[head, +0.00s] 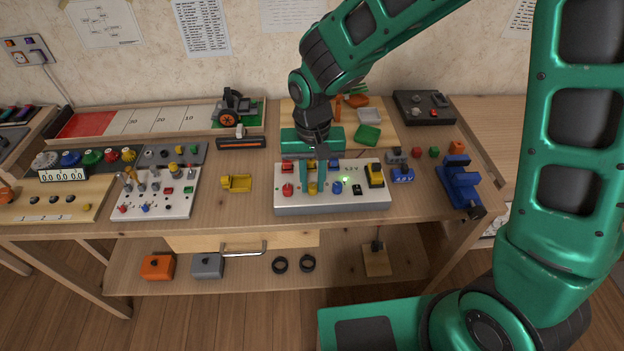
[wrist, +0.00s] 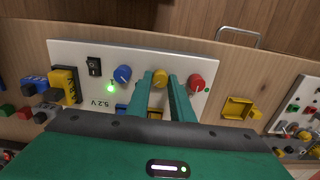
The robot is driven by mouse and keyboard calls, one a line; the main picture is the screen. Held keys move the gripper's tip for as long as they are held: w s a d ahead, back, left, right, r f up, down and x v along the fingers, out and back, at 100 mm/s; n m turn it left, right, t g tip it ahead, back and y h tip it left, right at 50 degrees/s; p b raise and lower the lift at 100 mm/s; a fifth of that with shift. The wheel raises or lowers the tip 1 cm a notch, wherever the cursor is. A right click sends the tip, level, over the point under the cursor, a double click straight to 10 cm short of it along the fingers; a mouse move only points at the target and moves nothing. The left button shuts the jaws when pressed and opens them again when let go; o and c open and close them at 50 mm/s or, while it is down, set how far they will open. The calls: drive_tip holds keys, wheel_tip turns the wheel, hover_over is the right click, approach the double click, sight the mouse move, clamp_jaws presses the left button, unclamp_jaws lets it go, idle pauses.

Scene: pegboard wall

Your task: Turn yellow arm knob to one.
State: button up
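A white panel box (head: 283,203) stands at the middle of the bench, with a red, a yellow and a blue knob in a row. The yellow knob (head: 312,188) is between the red knob (head: 288,190) and the blue knob (head: 337,188). My gripper (head: 312,184) points down over this panel. In the wrist view, the yellow knob (wrist: 160,78) shows between my two teal fingertips (wrist: 161,76), which look open with a small gap on each side. The knob's pointer and any scale marks are too small to read.
The panel also has a lit green lamp (wrist: 110,88), a black switch (wrist: 94,67) and a yellow-black part (head: 375,174) at its right end. A yellow tray (head: 237,183) lies to its left. A blue vise (head: 460,185) stands to the right.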

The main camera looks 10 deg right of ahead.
sight(313, 185)
drive_tip(key=o, duration=0.4)
drive_tip(key=shift+w, duration=0.15)
drive_tip(key=shift+c, duration=0.2)
drive_tip(key=shift+r, duration=0.1)
wheel_tip(313, 185, up, 11)
drive_tip(key=shift+f, duration=0.2)
